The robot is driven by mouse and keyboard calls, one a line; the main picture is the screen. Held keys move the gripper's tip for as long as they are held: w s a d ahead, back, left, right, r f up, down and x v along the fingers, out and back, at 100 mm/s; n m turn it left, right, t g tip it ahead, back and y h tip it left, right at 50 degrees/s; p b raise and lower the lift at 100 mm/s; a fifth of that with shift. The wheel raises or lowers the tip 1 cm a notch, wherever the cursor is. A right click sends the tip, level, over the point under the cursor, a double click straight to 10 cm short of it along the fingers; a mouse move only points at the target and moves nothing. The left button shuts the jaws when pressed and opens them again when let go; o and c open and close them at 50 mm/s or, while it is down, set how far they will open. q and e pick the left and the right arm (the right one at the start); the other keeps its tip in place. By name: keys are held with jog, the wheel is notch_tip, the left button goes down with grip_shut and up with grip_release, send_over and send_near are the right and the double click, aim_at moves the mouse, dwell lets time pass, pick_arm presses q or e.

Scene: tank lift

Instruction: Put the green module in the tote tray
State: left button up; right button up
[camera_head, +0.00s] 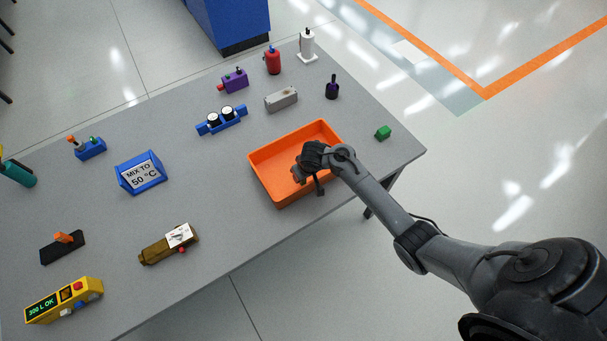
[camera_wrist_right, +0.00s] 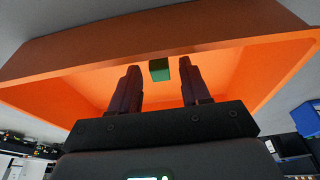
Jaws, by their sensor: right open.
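The orange tote tray (camera_head: 262,170) sits on the grey table near its right end. My right gripper (camera_head: 308,178) is over the tray, pointing down. In the right wrist view its two fingers (camera_wrist_right: 161,80) are apart. A dark green block (camera_wrist_right: 159,70) shows between the fingertips with a gap on both sides, against the tray's inside (camera_wrist_right: 75,88). I cannot tell whether it rests on the tray floor. It is hidden in the head view. A green cube (camera_head: 383,132) stands on the table right of the tray. I cannot tell which green piece is the module. My left gripper is not in view.
Behind the tray are a grey box (camera_head: 281,99), a blue holder with white-topped parts (camera_head: 221,121) and a dark purple bottle (camera_head: 332,88). Table between sign and tray is clear.

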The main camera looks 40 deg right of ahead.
jog(key=d+p+v, duration=0.1)
jog(key=p+v, duration=0.3)
jog(key=v, duration=0.6)
jog(key=s+a+r+n, duration=0.1)
jog(key=s+a+r, duration=0.1)
jog(key=s+a, duration=0.2)
jog(key=s+a+r+n, duration=0.1)
jog(key=s+a+r, duration=0.2)
jog(key=s, duration=0.8)
jog(key=s+a+r+n, duration=0.1)
jog(key=s+a+r, duration=0.1)
jog(key=s+a, duration=0.2)
jog(key=s, duration=0.3)
jog(key=shift+s+a+r+n+y, duration=0.3)
jog(key=shift+s+r+y, duration=0.05)
jog(key=shift+s+y, duration=0.05)
jog(key=shift+r, duration=0.1)
notch_tip(320, 180, up, 14)
jog(key=p, duration=1.4)
jog(key=shift+r+p, duration=0.2)
jog(key=shift+p, duration=0.15)
jog(key=shift+f, duration=0.15)
